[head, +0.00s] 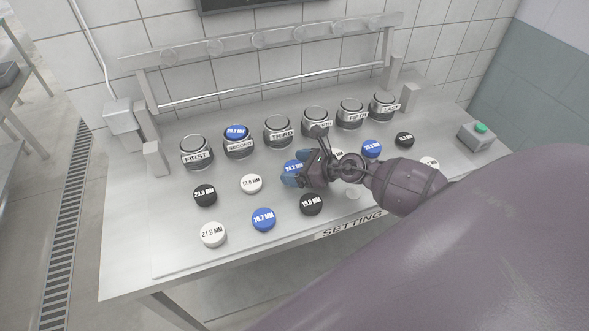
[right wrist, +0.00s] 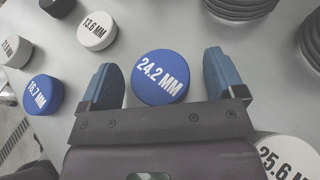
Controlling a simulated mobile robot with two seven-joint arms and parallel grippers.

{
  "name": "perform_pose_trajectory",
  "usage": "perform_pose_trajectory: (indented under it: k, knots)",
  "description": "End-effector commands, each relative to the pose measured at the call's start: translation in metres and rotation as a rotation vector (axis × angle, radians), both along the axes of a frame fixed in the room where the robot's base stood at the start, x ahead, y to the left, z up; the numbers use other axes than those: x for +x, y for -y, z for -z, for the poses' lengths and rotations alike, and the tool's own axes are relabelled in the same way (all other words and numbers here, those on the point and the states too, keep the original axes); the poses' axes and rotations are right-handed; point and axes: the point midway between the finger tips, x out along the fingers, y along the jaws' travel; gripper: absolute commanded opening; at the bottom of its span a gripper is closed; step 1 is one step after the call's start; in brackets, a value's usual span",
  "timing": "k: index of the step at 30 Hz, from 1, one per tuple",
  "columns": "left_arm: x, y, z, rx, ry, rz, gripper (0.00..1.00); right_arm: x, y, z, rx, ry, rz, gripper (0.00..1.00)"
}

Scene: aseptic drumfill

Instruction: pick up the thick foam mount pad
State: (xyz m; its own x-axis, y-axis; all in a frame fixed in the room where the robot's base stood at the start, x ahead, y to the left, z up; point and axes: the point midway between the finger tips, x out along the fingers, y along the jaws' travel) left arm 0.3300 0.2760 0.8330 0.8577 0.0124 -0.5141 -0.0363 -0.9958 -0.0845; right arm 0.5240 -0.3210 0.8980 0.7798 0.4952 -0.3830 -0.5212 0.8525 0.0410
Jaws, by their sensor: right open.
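No piece in view is clearly a foam mount pad; the loose pieces are round pucks marked in millimetres. My right gripper (head: 299,173) is open over the worktable, its blue fingers spread on either side of a blue puck marked 24.2 MM (head: 292,166). In the right wrist view this blue puck (right wrist: 160,78) lies between the two fingertips, with a gap on both sides. A white puck marked 25.6 MM (right wrist: 285,158) shows at the lower right of that view. My left gripper is not in view.
Labelled cups stand in a row at the back; the SECOND cup (head: 240,150) holds a blue puck. Other pucks lie close by: white 13.6 MM (head: 251,184), black 19.8 MM (head: 311,204), blue 16.7 MM (head: 263,219).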

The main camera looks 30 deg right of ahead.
Motion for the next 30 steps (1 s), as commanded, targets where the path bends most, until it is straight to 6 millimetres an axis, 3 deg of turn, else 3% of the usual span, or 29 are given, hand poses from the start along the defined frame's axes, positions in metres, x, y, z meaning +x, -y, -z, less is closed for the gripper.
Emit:
perform_pose_trajectory:
  k: [4, 15, 23, 30]
  knots:
    - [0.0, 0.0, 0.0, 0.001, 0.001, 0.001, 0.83, 0.0, 0.0, 0.0, 0.0, 0.0, 0.0, 0.88]
    - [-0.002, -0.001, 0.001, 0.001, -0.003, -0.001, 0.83, 0.0, 0.0, 0.0, 0.0, 0.0, 0.0, 0.35]
    - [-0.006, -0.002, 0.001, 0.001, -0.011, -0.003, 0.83, 0.0, 0.0, -0.003, -0.001, 0.0, 0.0, 0.35]
    - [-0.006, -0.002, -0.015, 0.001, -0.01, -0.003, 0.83, 0.0, 0.0, -0.034, -0.001, 0.002, -0.002, 0.35]
